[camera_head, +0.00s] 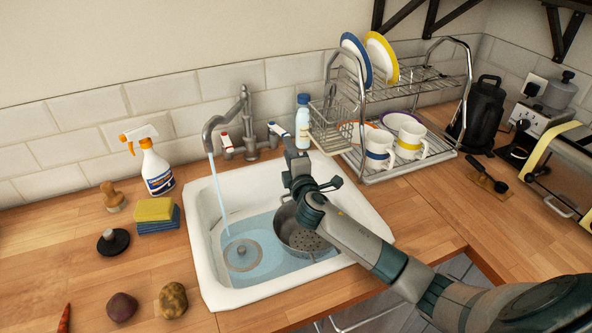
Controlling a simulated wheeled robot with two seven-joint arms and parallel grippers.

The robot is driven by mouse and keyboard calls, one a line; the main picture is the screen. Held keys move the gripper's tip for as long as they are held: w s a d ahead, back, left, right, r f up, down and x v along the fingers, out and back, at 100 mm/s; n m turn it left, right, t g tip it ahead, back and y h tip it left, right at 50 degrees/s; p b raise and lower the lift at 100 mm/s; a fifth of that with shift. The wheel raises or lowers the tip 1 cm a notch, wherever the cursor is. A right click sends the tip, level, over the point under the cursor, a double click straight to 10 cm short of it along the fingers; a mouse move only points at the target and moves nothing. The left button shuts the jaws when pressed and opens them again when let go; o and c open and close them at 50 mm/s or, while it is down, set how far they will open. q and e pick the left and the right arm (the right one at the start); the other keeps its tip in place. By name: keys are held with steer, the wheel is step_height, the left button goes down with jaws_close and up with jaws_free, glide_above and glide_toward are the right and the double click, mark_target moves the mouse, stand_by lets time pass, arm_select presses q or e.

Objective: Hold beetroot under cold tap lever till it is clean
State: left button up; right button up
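The beetroot (121,307), dark purple-brown, lies on the wooden counter at the front left, left of the sink. The tap (240,115) stands behind the sink, and a stream of water runs from its spout into the basin. The cold lever (277,129), blue and white, is on the tap's right side; a red and white lever (226,142) is on its left. My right gripper (289,143) reaches over the sink with its tip close to the cold lever; I cannot tell whether it touches it. Its finger opening is too small to judge. My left gripper is out of view.
The white sink (205,250) holds shallow water and a metal colander (291,237). A muddy potato (173,300) lies beside the beetroot. Sponges (155,213), a spray bottle (156,170) and a black plug (113,241) stand left of the sink. A dish rack (400,172) stands right.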

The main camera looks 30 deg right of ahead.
steer(key=b+v, duration=0.1)
steer(key=v, duration=0.7)
steer(key=shift+c, duration=0.2)
